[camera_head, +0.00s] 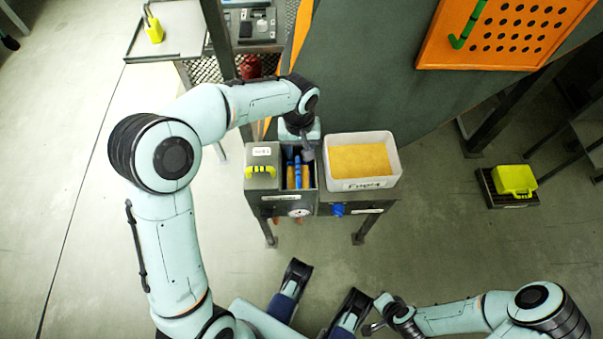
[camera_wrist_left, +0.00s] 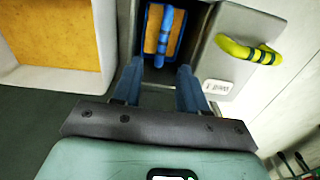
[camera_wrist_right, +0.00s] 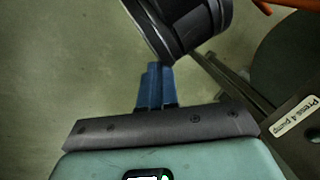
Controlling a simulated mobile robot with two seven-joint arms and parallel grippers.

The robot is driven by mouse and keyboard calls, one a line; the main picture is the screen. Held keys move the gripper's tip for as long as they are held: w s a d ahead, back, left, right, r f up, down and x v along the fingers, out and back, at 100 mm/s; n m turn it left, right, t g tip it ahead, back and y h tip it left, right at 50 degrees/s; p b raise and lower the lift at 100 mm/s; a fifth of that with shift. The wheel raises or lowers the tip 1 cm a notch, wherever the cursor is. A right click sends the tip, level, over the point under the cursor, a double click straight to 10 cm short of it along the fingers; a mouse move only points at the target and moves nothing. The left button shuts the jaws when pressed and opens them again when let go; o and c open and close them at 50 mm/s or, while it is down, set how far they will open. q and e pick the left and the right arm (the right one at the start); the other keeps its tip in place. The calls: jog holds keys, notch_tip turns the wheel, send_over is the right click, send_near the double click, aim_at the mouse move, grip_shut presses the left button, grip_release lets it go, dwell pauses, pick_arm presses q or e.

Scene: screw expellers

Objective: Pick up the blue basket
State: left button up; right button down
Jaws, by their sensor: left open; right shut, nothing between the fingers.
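The blue basket (camera_head: 298,178) sits inside the open compartment of the grey machine (camera_head: 263,198), between a lidded section and a white tray. In the left wrist view the basket (camera_wrist_left: 150,30) shows a blue rim, orange contents and a blue handle (camera_wrist_left: 163,38) across its middle. My left gripper (camera_wrist_left: 160,82) is open above the compartment, its fingers pointing toward the basket and apart from it. In the head view the left hand (camera_head: 306,150) partly hides the far end of the basket. My right gripper (camera_wrist_right: 155,85) is shut and empty, low at the bottom right of the head view.
A white tray (camera_head: 388,178) with an orange-yellow layer stands right of the basket. A grey lid with a yellow handle (camera_head: 261,171) is to the left. A dark green cylindrical tank (camera_head: 390,80) rises behind. A yellow container (camera_head: 514,180) sits far right. Open floor lies in front.

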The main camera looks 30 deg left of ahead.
aim_at(298, 169)
pick_arm(q)
notch_tip(298, 169, down, 6)
jog(key=shift+s+f+b, duration=0.1)
jog(key=shift+f+b, duration=0.1)
jog(key=shift+b, duration=0.5)
notch_tip(298, 169, down, 2)
jog(key=shift+s+a+f+b, duration=0.1)
jog(key=shift+s+f+b, duration=0.05)
jog(key=shift+b, duration=0.3)
notch_tip(298, 169, down, 2)
jog(key=shift+f+b, duration=0.2)
jog(key=shift+b, duration=0.15)
jog(key=shift+r, duration=0.1)
grip_shut()
pick_arm(e)
jog(key=shift+t, duration=0.3)
jog(key=f, duration=0.1)
jog(key=w+d+f, duration=0.1)
jog(key=f, duration=0.1)
jog(key=d+f, duration=0.1)
jog(key=shift+w+d+f, duration=0.1)
jog(key=shift+w+f, duration=0.1)
jog(key=shift+w, duration=0.15)
